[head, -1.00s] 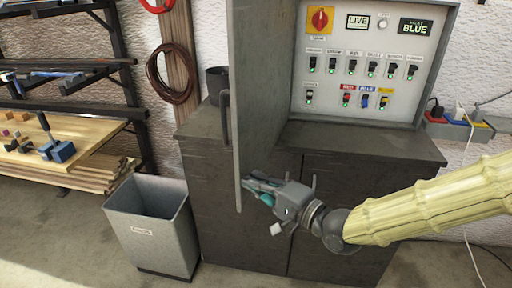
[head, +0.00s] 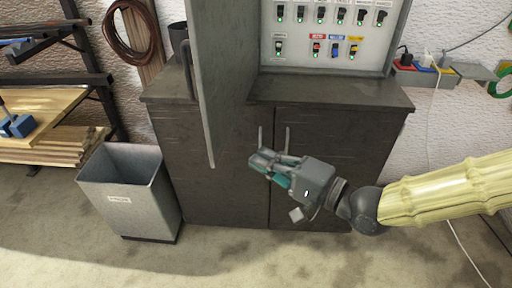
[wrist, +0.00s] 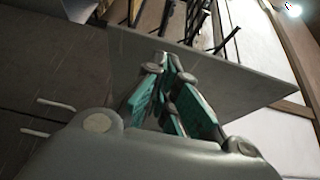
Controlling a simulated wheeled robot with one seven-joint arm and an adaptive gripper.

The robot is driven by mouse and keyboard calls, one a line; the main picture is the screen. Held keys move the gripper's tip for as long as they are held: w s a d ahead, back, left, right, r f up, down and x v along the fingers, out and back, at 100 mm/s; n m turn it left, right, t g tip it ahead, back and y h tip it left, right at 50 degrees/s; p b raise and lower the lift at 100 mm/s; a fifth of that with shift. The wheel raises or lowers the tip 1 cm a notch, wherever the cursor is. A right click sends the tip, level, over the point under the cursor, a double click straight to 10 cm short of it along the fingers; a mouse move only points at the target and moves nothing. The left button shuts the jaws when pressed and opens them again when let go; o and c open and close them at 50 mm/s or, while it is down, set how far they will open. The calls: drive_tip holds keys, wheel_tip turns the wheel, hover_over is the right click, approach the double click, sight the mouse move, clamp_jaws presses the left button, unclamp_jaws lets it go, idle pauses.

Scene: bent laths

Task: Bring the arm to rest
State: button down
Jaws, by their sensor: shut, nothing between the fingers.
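My gripper (head: 262,160) is shut and empty in the head view. It is in front of the dark cabinet (head: 340,135), to the right of the lower edge of the open grey panel door (head: 222,85). My arm, in a pale ribbed sleeve, comes in from the right. In the wrist view the teal-padded fingers (wrist: 168,65) meet at their tips, and the grey door's flat face (wrist: 210,70) is behind them. I cannot tell from these views how wide the gap to the door is.
The switch panel (head: 325,40) stands on the cabinet, its top cut off in the head view. A grey bin (head: 125,195) stands on the floor at left, beside a rack with wooden boards (head: 60,150). A socket strip (head: 425,75) is at right. The floor in front is clear.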

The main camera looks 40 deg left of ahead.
drive_tip(key=shift+s+d, duration=0.15)
drive_tip(key=shift+d, duration=0.45)
drive_tip(key=w+d+f+m+t+h, duration=0.1)
drive_tip(key=d+f+t+h, duration=0.15)
drive_tip(key=d+f, duration=0.6)
drive_tip(key=w+d+f+m+t+h, duration=0.1)
drive_tip(key=d+f+h, duration=0.25)
drive_tip(key=f, duration=1.05)
drive_tip(key=w+d+f+m+t+h, duration=0.1)
drive_tip(key=d+f+h, duration=0.1)
drive_tip(key=d+f, duration=0.7)
drive_tip(key=s+d+f+h, duration=0.3)
drive_tip(key=d+f, duration=0.3)
drive_tip(key=d, duration=0.3)
drive_tip(key=s+d+f+g+h, duration=0.1)
drive_tip(key=s+d+f+h, duration=0.2)
drive_tip(key=d, duration=0.7)
drive_tip(key=s+d+f+n+g+h, duration=0.1)
drive_tip(key=s+d+f+h, duration=0.2)
drive_tip(key=s+d+f, duration=0.3)
drive_tip(key=d+f, duration=0.3)
drive_tip(key=d, duration=0.1)
drive_tip(key=shift+s+h, duration=0.15)
drive_tip(key=shift+h, duration=0.25)
